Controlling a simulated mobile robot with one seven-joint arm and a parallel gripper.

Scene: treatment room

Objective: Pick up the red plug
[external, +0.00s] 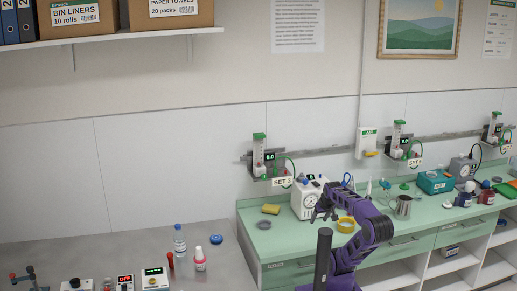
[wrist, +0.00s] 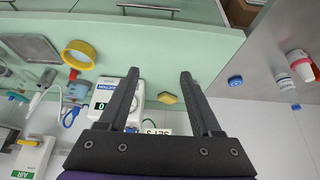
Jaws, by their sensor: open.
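My gripper (external: 320,211) is open and empty, held in front of the white suction unit (external: 306,198) at the left end of the green counter. In the external view my arm hides most of that spot. A slim red upright object (external: 170,261) stands on the grey table, apart from my gripper.
Bottles and a blue cap (external: 216,239) are on the grey table (external: 125,255). Tubed wall units hang behind.

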